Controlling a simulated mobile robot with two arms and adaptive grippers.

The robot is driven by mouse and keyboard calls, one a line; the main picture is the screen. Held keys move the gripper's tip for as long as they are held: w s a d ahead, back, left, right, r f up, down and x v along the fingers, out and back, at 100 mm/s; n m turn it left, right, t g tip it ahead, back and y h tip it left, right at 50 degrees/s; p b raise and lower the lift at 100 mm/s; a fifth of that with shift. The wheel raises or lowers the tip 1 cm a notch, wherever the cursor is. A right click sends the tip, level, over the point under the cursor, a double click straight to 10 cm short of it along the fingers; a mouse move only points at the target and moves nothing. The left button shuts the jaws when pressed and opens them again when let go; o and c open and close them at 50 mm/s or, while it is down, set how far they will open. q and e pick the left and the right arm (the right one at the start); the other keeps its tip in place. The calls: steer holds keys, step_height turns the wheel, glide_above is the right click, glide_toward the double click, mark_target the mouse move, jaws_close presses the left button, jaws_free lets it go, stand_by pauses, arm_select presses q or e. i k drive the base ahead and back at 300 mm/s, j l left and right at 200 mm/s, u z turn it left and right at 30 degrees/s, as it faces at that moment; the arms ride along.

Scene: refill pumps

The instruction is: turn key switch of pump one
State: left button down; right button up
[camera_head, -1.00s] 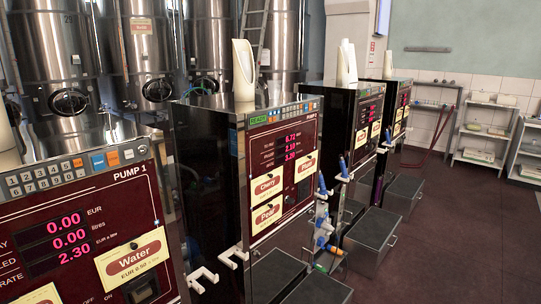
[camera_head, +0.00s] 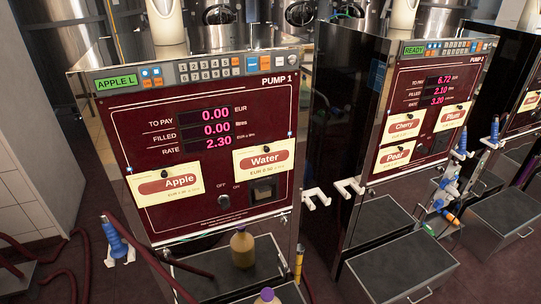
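Pump one (camera_head: 215,100) stands left of centre, with a dark red front panel labelled PUMP 1. Its key switch (camera_head: 224,201) is a small round dark knob low on the panel, between the words OFF and ON; its exact setting is too small to tell. Right of it is a dark square fitting (camera_head: 264,191). The green screen (camera_head: 116,84) reads APPLE L, and the red digits read 0.00, 0.00 and 2.30. Apple (camera_head: 166,185) and Water (camera_head: 264,160) cards hang on the panel. Neither of my grippers is in view.
A bottle (camera_head: 242,248) stands on the pump's lower tray, and a purple-capped bottle (camera_head: 267,296) is at the bottom edge. A dark red hose and a blue nozzle (camera_head: 115,240) are at left. White hooks (camera_head: 317,198) stick out at the right side. Pump 2 (camera_head: 425,110) stands to the right.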

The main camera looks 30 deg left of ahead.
mark_target(225, 205)
steer(key=k+j+u, duration=0.15)
steer(key=u, duration=0.9)
